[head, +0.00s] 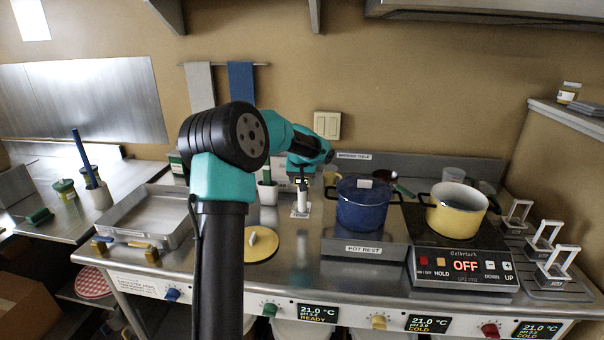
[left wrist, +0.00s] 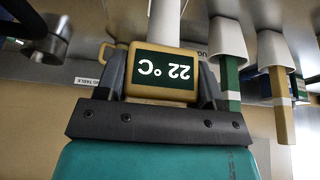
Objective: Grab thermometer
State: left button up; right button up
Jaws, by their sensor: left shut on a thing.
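The thermometer (left wrist: 163,73) has a tan body with a dark green display reading 22 °C, upside down in the left wrist view. My left gripper (left wrist: 160,85) is shut on this body, one finger on each side. A white part (left wrist: 163,22) continues from the body toward the top of that view. In the head view my left gripper (head: 302,172) is above the small stand labelled TEMP (head: 300,213), with the thermometer's pale lower part (head: 302,199) upright over it. I cannot tell whether it is still seated there. My right gripper is not in view.
A blue pot (head: 362,206) on the pot rest stands close to the right. A yellow pot (head: 456,208) sits on the hot plate (head: 462,262). White holders with green and tan handles (left wrist: 230,85) are beside the gripper. A metal tray (head: 150,212) is at left.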

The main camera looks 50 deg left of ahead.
pick_arm(q)
jog(key=s+d, duration=0.4)
jog(key=shift+d+r, duration=0.3)
jog(key=shift+d, duration=0.1)
